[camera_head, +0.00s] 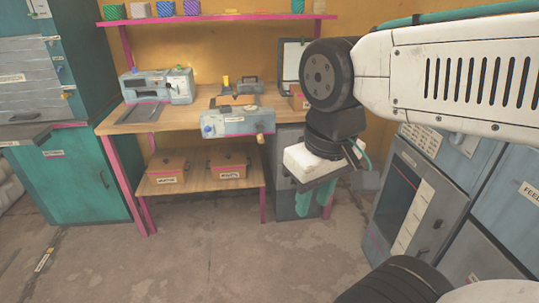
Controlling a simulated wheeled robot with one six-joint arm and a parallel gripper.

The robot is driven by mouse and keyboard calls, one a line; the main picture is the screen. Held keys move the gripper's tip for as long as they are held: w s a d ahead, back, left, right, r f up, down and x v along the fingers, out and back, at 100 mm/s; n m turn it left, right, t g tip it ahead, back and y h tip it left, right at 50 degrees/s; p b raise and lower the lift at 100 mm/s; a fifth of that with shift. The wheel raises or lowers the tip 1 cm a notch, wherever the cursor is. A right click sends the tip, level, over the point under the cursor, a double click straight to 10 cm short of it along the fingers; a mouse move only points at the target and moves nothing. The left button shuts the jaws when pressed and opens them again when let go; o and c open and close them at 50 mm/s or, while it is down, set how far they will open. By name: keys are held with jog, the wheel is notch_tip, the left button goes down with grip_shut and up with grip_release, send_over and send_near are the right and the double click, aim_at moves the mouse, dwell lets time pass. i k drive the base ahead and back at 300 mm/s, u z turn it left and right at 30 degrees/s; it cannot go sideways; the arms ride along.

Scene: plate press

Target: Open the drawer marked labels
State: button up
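I cannot read the word "labels" on any drawer front. A grey cabinet (284,150) stands under the right end of the workbench, partly hidden behind my gripper. Its front is too covered to read. My gripper (314,199) hangs below the white wrist at the right of centre, in front of this cabinet. Its two teal fingers point down with a gap between them, and nothing shows between them. It appears apart from the furniture.
The workbench (119,122) carries a grey-blue machine (159,86) and a second one (237,123). Two orange boxes (167,165) (226,165) sit on its lower shelf. A teal cabinet (75,178) stands left, a grey cabinet (447,240) right. The floor between is clear.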

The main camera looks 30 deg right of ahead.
aim_at(288, 138)
jog(key=i, duration=1.35)
jog(key=z, duration=0.35)
